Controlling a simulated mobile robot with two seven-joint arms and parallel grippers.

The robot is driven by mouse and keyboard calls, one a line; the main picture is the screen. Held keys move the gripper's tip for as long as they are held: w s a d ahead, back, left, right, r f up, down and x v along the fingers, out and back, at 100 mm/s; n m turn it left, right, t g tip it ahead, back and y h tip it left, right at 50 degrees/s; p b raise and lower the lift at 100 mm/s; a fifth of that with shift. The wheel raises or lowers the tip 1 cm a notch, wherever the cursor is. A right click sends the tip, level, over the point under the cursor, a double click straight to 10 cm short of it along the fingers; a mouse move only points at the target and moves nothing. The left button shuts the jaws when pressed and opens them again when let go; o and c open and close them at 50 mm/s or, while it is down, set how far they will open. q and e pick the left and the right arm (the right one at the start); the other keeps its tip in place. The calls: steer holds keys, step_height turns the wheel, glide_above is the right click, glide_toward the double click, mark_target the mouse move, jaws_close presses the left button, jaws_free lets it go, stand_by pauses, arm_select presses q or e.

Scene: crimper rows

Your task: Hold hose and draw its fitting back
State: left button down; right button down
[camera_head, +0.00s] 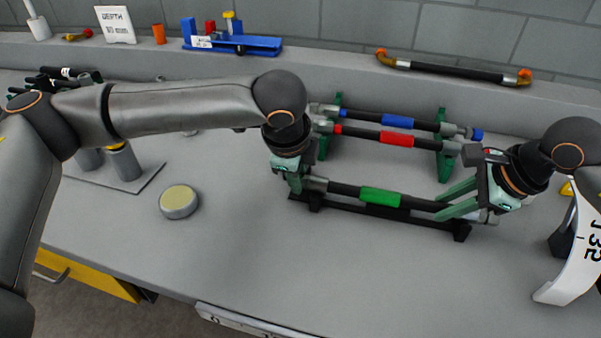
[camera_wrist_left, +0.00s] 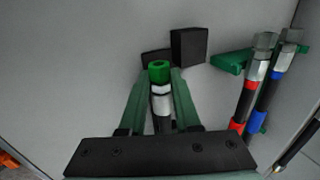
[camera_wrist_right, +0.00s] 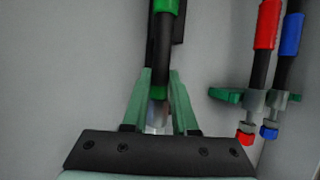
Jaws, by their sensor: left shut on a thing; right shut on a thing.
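The green-sleeved hose (camera_head: 381,197) lies across the front, above a low black stand (camera_head: 345,207). My left gripper (camera_head: 297,183) is shut at the hose's left end. In the left wrist view, a silver fitting (camera_wrist_left: 161,104) with a green end (camera_wrist_left: 158,71) sits between its fingers. My right gripper (camera_head: 443,207) is shut around the hose's right end. The fingers partly hide both ends.
A red-sleeved hose (camera_head: 397,139) and a blue-sleeved hose (camera_head: 398,122) rest on green holders (camera_head: 447,161) just behind. A round tin (camera_head: 178,202) stands at left. A white sign (camera_head: 577,250) stands at right. The front of the bench is clear.

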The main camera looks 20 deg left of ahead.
arm_select(q)
steer(key=shift+a, duration=1.05)
arm_select(e)
steer(key=shift+d, duration=0.1)
arm_select(q)
steer(key=shift+a, duration=0.25)
steer(key=c, duration=0.5)
jaws_free()
steer(key=shift+d, duration=0.1)
steer(key=shift+c, duration=0.2)
steer(key=shift+r, duration=0.15)
steer(key=v, duration=1.1)
steer(key=shift+s+r, duration=0.2)
steer(key=shift+r, duration=0.1)
arm_select(e)
steer(key=c, duration=0.6)
jaws_free()
